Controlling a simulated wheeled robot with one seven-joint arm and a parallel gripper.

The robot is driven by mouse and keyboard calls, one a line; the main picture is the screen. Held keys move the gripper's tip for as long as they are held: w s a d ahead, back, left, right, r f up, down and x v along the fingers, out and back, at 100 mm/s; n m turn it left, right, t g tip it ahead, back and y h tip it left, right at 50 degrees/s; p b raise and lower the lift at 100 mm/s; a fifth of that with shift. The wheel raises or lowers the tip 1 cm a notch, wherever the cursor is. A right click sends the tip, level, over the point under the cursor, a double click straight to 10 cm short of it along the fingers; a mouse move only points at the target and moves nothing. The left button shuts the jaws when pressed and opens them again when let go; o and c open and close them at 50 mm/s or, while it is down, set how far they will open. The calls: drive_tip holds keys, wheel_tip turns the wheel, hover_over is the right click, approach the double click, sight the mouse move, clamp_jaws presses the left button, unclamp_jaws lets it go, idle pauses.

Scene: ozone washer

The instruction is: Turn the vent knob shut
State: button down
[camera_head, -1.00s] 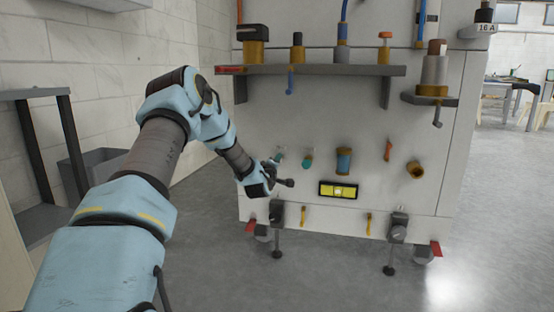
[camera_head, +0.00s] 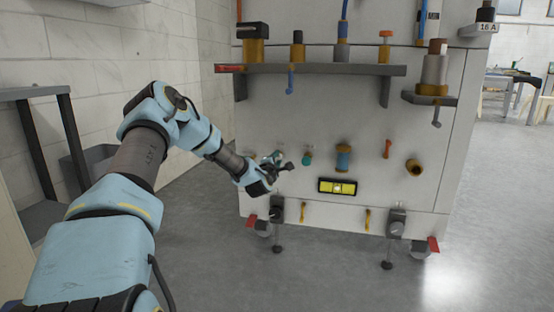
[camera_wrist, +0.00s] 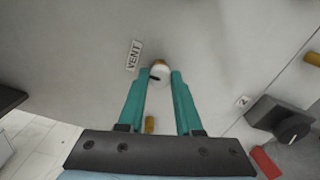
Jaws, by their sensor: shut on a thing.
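The vent knob (camera_wrist: 160,73) is a small white, round knob with a dark mark and a brownish rim, on the pale panel of the machine. The VENT label (camera_wrist: 133,55) is just to its left in the wrist view. My gripper (camera_wrist: 161,76) has two teal fingers, one on each side of the knob, and is shut on it. In the head view my gripper (camera_head: 278,160) is at the lower left of the machine's front. There the knob cannot be told apart from my gripper.
A grey shelf (camera_head: 325,70) with several fittings juts out above. A dark valve (camera_wrist: 285,122) is at the right in the wrist view.

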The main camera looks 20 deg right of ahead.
idle(0.4)
drive_tip(key=c, duration=0.6)
unclamp_jaws()
drive_tip(key=p+v, duration=0.3)
drive_tip(key=v, duration=0.8)
drive_tip(key=shift+d+p, duration=0.1)
drive_tip(key=shift+p, duration=0.25)
drive_tip(key=shift+r, duration=0.1)
